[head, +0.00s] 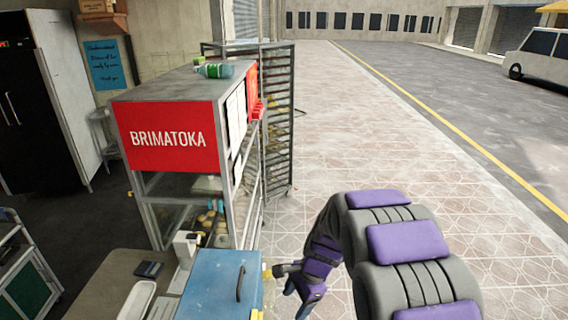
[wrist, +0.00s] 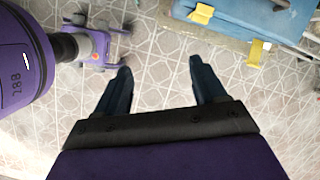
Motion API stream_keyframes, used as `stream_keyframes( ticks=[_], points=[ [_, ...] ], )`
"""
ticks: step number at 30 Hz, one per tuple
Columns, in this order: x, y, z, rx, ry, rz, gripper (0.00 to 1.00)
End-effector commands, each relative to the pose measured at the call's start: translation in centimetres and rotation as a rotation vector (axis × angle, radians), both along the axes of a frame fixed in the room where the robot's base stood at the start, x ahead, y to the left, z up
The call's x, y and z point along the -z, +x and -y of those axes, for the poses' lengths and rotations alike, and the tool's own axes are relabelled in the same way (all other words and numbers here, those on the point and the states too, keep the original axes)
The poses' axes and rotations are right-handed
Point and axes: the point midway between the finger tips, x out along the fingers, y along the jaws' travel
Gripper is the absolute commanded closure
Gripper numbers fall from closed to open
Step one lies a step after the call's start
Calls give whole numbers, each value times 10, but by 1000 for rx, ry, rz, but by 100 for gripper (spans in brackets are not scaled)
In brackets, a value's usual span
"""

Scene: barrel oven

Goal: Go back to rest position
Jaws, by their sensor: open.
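My gripper (wrist: 158,82) is open and empty in the wrist view. Its two dark fingers stand apart over the patterned tile floor (wrist: 155,45), with nothing between them. In the head view my purple and grey arm curves down at the lower right, and its end is beside the right side of the blue box (head: 215,280). The blue box also shows at the upper right of the wrist view (wrist: 262,20), apart from the fingers. The fingertips are hard to make out in the head view.
A display case with a red BRIMATOKA sign (head: 168,137) stands behind the blue box, with a bottle (head: 214,71) lying on top. A tall rack (head: 278,120) stands behind it. A counter (head: 105,290) is at the lower left. The paved walkway (head: 345,125) is clear. A white van (head: 540,52) is far right.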

Motion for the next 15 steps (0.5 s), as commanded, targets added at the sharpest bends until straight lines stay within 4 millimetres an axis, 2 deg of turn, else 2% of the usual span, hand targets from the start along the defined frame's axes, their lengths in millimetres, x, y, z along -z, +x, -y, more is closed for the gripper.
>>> stream_keyframes(
  ticks=[9,15],
  points=[
    [-28,-85,30,-347,-51,64,30],
    [-35,-144,50,-562,-82,85,30]
  ],
)
